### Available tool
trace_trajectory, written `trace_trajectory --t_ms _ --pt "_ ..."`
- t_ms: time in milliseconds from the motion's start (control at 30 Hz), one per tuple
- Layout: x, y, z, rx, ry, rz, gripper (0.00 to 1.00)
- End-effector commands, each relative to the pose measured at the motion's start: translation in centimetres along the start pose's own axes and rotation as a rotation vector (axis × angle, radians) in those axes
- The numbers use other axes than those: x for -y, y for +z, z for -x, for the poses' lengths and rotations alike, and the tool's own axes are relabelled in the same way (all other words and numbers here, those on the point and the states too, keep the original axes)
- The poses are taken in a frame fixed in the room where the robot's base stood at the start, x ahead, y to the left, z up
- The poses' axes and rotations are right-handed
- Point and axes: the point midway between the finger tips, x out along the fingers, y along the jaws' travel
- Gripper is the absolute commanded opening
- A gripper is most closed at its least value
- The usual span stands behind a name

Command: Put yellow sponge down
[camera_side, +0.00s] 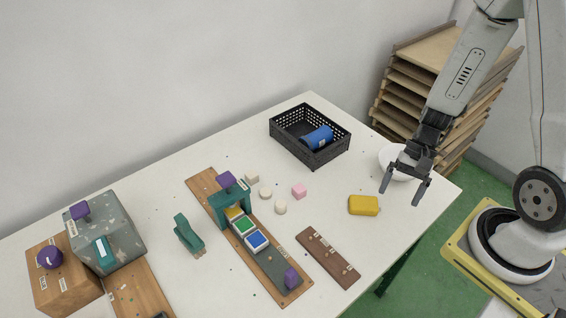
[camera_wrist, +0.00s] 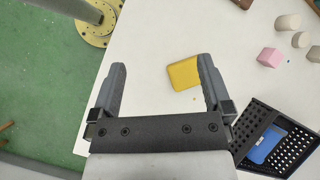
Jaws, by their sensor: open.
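The yellow sponge (camera_side: 363,205) lies flat on the white table, toward the right end in the side view. In the wrist view the sponge (camera_wrist: 184,73) lies just beyond my fingertips, nearer the right finger. My gripper (camera_side: 405,193) is open and empty. It hangs above the table to the right of the sponge, apart from it in the side view. In the wrist view my gripper (camera_wrist: 162,62) shows its two fingers spread wide with nothing between their pads.
A white bowl (camera_side: 388,160) is partly behind my gripper. Small pink (camera_side: 299,190) and cream blocks lie left of the sponge, with a dark wooden strip (camera_side: 327,257) in front.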

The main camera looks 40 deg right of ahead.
Motion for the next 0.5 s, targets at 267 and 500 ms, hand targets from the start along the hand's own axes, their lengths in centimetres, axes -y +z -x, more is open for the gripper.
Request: trace_trajectory --t_ms 267,500 --pt "2.8 0.9 3.3 -0.274 0.215 0.444 1.0" --pt "6.4 2.2 6.0 -0.499 0.309 0.794 1.0"
